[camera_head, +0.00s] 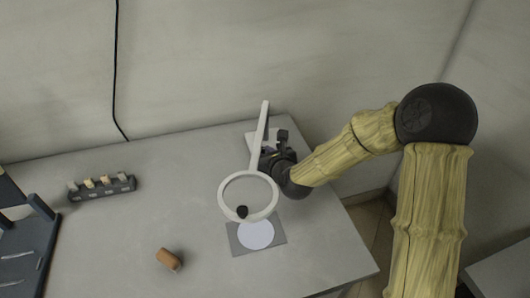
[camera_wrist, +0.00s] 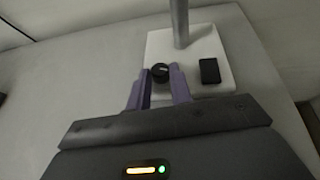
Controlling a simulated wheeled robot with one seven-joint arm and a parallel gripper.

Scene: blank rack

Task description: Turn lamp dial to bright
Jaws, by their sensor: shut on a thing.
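The white lamp stands at the back of the table, its ring head (camera_head: 222,194) tilted forward on a straight arm (camera_head: 260,135). In the wrist view its pale square base (camera_wrist: 207,44) carries a grey post (camera_wrist: 180,22), a round black dial (camera_wrist: 160,72) and a black rectangular piece (camera_wrist: 209,70). My gripper (camera_wrist: 160,75) is shut on the dial, with a purple finger on either side of it. In the head view my gripper (camera_head: 270,158) is at the lamp base and partly hides it; the dial cannot be made out there. The dial's setting cannot be read.
A grey mat with a pale disc (camera_head: 256,236) lies below the ring. A brown cylinder (camera_head: 168,259) lies at the front. A dark rack with several pieces (camera_head: 100,188) and a dark tray (camera_head: 25,250) are left.

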